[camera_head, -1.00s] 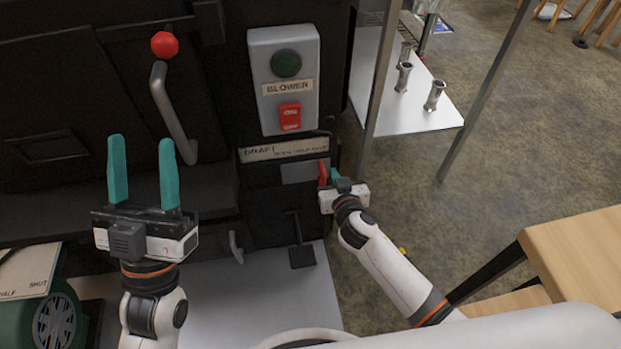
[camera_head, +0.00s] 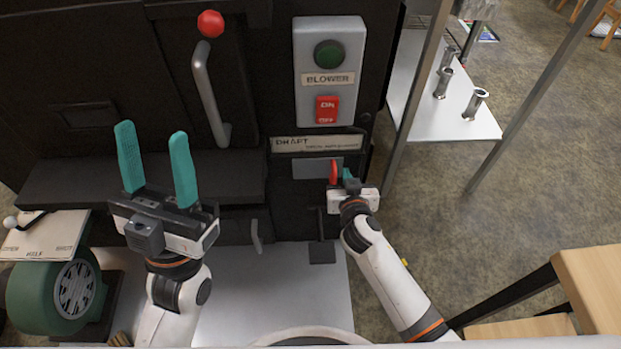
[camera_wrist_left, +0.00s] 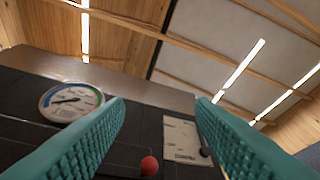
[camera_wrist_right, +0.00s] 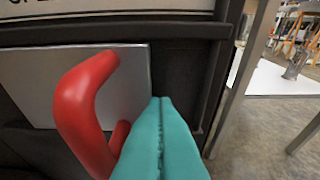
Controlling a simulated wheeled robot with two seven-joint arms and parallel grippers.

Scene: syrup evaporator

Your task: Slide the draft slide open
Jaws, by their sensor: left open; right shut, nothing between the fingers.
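The draft slide is a grey metal plate (camera_head: 309,169) below the DRAFT label (camera_head: 318,143), with a red handle (camera_head: 334,173) at its right end. In the right wrist view the plate (camera_wrist_right: 30,88) and the bent red handle (camera_wrist_right: 80,108) are close up. My right gripper (camera_head: 347,174) is shut and empty, just right of the handle. Its fingertips (camera_wrist_right: 160,100) overlap the handle's lower end in that view; I cannot tell if they touch. My left gripper (camera_head: 152,130) is open and empty, raised in front of the dark evaporator front, well left of the slide.
The blower box (camera_head: 329,72) with a green button and red switch is above the slide. A green blower (camera_head: 62,292) stands lower left. A metal post and white shelf (camera_head: 450,110) are to the right.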

